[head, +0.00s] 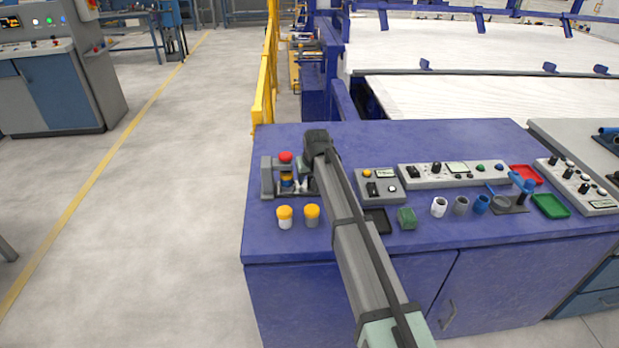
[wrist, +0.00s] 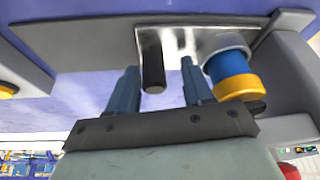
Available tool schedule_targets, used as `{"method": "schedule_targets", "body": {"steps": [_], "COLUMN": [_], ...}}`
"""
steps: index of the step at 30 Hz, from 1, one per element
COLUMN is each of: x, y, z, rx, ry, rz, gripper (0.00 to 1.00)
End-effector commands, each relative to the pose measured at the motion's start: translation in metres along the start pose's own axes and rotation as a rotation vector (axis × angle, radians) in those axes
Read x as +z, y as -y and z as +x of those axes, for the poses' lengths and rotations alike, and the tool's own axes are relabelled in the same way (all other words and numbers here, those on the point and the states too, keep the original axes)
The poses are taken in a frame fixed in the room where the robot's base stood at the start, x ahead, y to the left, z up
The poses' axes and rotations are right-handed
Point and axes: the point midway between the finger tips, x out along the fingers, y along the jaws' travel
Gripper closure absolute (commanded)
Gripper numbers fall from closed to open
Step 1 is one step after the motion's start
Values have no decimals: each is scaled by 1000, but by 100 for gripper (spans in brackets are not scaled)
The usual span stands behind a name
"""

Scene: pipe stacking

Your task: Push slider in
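The slider shows in the wrist view as a shiny metal plate (wrist: 182,42) with a dark round handle (wrist: 153,72) sticking out toward me. My gripper (wrist: 158,67) is open, with one finger on each side of the handle and visible gaps to both; whether it touches anything is unclear. A blue cylinder with a yellow ring (wrist: 232,78) is beside the slider, just right of the right finger. In the head view, the grey press-like station (head: 267,178) with a red knob (head: 285,157) stands at the table's left; my arm partly hides it and the fingers are hard to make out.
Two yellow-capped pieces (head: 285,216) stand on the blue table (head: 262,236) in front of the station. A grey control box (head: 380,186), black tray (head: 377,221), green block (head: 406,218) and several small cups lie right of my arm. A yellow railing (head: 267,80) rises behind.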

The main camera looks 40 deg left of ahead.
Motion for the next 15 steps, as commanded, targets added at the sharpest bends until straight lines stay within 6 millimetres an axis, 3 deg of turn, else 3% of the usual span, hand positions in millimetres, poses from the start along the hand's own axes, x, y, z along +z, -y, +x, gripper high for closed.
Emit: {"method": "schedule_targets", "body": {"steps": [8,15], "x": [0,1], "y": [-1,-1], "z": [-13,-56], "rx": [1,1], "ry": [-1,-3], "rz": [0,0], "gripper": [49,49]}}
